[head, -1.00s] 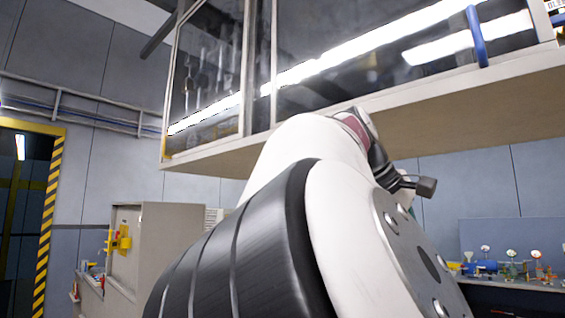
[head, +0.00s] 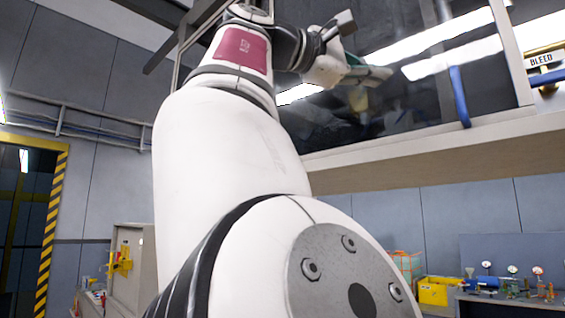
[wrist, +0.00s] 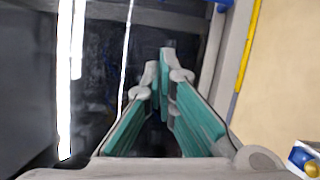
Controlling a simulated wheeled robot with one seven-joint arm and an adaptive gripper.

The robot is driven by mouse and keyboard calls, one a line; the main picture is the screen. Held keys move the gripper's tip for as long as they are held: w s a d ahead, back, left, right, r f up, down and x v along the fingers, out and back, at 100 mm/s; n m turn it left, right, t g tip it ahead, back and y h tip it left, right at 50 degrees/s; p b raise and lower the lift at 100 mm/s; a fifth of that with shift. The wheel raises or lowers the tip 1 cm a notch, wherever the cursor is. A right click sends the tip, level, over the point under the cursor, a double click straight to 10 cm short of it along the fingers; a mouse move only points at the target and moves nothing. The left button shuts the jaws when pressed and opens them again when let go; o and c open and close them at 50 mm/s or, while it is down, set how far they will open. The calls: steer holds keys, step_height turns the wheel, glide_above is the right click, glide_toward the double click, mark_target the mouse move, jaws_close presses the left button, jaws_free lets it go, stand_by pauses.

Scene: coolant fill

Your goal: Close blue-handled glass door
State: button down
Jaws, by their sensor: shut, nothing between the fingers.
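The glass door (head: 425,95) is a dark, reflective pane in a pale frame, high up at the right in the head view. Its blue handle (head: 460,97) is an upright bar near the lower right of the pane. I cannot tell how far the door stands open. My gripper (head: 383,73) is raised in front of the glass, left of the handle and apart from it. In the wrist view my gripper (wrist: 164,55) has its teal-padded fingers together and empty, with dark glass behind them. Its reflection seems to show in the pane.
A yellow fitting with a BLEED label (head: 545,60) is right of the door frame. Below the cabinet, a bench (head: 500,308) holds a yellow box (head: 436,291) and small gauges. A grey cabinet (head: 130,265) stands at the lower left, near a striped doorway (head: 48,225).

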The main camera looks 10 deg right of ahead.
glide_toward(425, 89)
steer(key=p+x, duration=0.1)
steer(key=x, duration=0.3)
steer(key=shift+w+d, duration=0.15)
steer(key=shift+d, duration=0.45)
steer(key=shift+s+d+r, duration=0.15)
steer(key=shift+s+d, duration=0.3)
steer(key=shift+s, duration=0.35)
steer(key=shift+s+d+r, duration=0.15)
steer(key=shift+s+d, duration=0.25)
steer(key=shift+s, duration=0.4)
